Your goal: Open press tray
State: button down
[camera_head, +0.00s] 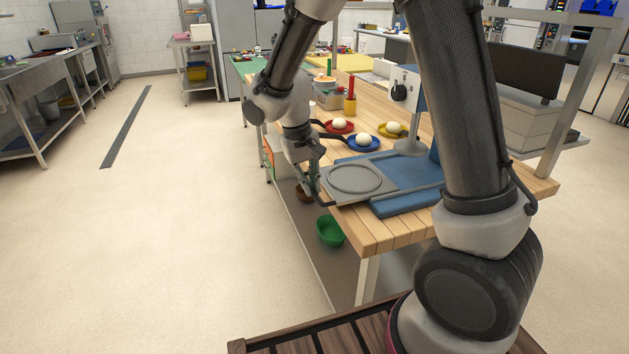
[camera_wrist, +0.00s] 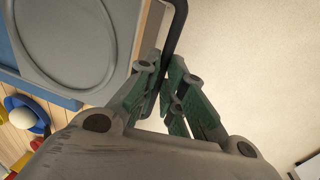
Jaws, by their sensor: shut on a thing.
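The press tray (camera_head: 385,187) is a flat grey plate with a round ring on it. It is slid out to the left of the press head, over the left part of the blue press base (camera_head: 408,204). In the wrist view the tray (camera_wrist: 112,12) fills the upper left, with its black handle bar (camera_wrist: 179,22) at its outer side. My gripper (camera_head: 314,190) is at the tray's left edge, beside the table. In the wrist view my gripper (camera_wrist: 172,78) has its green-padded fingers shut on the handle bar. The fingers partly hide the bar.
Dough balls on red (camera_head: 332,130), blue (camera_head: 357,145) and yellow (camera_head: 384,133) plates sit behind the tray on the wooden table (camera_head: 375,233). A green bowl (camera_head: 330,231) is on the lower shelf. The floor left of the table is clear.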

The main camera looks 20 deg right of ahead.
jog(key=c, duration=1.5)
grip_release()
jog(key=r, duration=0.4)
jog(key=a+r, duration=0.1)
jog(key=r, duration=0.3)
jog(key=a+r, duration=0.1)
jog(key=r, duration=0.2)
jog(key=shift+a+r, duration=0.1)
jog(key=shift+r, duration=0.3)
